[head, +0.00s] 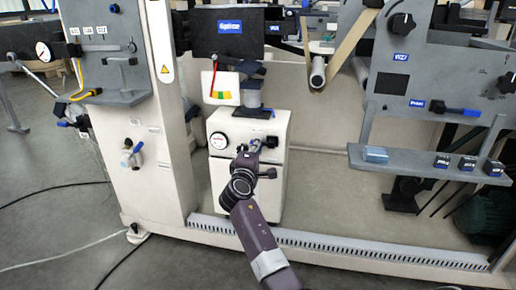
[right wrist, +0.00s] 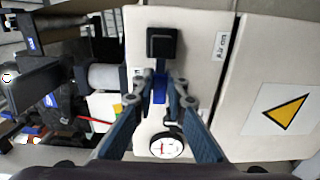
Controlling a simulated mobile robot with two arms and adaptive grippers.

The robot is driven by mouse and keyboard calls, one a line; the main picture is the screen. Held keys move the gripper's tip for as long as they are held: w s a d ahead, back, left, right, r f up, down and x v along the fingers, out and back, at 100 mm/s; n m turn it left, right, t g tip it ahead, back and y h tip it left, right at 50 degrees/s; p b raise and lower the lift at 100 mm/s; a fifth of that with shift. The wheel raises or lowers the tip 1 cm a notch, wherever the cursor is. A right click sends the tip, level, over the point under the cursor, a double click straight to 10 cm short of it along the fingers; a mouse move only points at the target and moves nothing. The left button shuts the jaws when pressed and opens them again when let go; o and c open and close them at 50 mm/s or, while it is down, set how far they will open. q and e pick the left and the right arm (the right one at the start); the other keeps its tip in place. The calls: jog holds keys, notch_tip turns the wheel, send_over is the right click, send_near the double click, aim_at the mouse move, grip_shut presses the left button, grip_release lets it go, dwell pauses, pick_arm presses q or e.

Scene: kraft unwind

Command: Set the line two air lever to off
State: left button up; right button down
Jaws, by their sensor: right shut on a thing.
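The air lever is a blue handle (right wrist: 160,86) on a square black hub (right wrist: 162,43), fixed to the cream cabinet (head: 218,180) in the lower middle of the head view. In the right wrist view the handle runs from the hub toward the round gauge (right wrist: 166,147). A label reading "Air on" (right wrist: 221,45) is beside the hub. My right gripper (head: 254,148) is at the cabinet's front, its fingers shut on the handle, one on each side. In the head view the gripper largely hides the handle. My left gripper is not in view.
A blue-handled lever (head: 463,112) is on the grey panel at right, above a grey shelf (head: 420,165). A slotted base rail (head: 300,243) crosses the floor in front of the cabinet.

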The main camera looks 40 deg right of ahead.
jog(key=shift+f, duration=0.1)
jog(key=c, duration=1.9)
grip_release()
jog(key=shift+c, duration=0.2)
jog(key=shift+s, duration=0.1)
jog(key=v, duration=1.2)
